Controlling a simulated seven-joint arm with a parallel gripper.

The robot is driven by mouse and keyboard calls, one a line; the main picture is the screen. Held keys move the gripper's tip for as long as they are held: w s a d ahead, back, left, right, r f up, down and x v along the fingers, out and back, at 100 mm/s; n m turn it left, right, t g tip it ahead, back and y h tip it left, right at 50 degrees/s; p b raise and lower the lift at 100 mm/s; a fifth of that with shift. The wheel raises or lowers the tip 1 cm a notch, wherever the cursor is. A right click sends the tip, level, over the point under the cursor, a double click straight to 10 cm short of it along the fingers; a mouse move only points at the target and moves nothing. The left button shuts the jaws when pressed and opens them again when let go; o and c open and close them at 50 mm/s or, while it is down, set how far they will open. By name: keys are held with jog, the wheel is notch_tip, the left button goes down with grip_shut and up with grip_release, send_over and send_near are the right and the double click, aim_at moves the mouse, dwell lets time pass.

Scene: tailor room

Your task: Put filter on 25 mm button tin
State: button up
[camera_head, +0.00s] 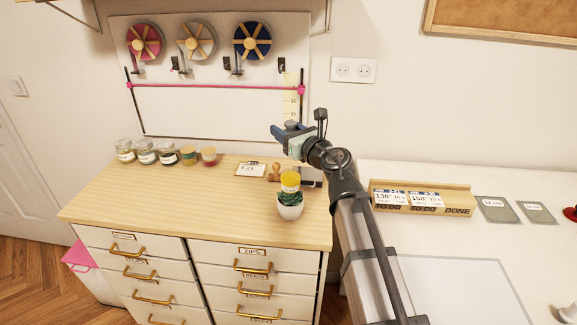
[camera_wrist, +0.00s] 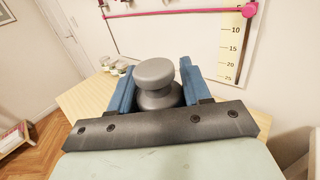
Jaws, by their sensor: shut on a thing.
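My gripper (camera_head: 283,132) is raised above the back right of the wooden cabinet top, in front of the wall panel. Its blue fingers (camera_wrist: 152,90) are shut on a grey, round-topped knob-like piece (camera_wrist: 155,82), which also shows small in the head view (camera_head: 291,125). I cannot tell whether this piece is the filter; its underside is hidden. Several small round containers (camera_head: 167,153) stand in a row at the cabinet's back left, well apart from my gripper. Their labels are too small to read, so I cannot tell which is the 25 mm button tin.
A potted plant (camera_head: 290,206) with a yellow round thing (camera_head: 290,180) over it, a wooden stamp (camera_head: 276,171) and a white card (camera_head: 251,170) are on the cabinet top (camera_head: 150,205). Its left front is clear. A wooden card holder (camera_head: 420,212) is on the white table.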

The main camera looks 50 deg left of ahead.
jog(key=shift+f, duration=4.1)
jog(key=shift+f, duration=0.2)
jog(key=o, duration=1.1)
jog(key=shift+r, duration=0.1)
jog(key=shift+d+r, duration=0.1)
jog(key=shift+d, duration=0.1)
jog(key=d, duration=0.7)
jog(key=s+d, duration=0.1)
jog(key=d, duration=0.3)
jog(key=shift+d, duration=0.3)
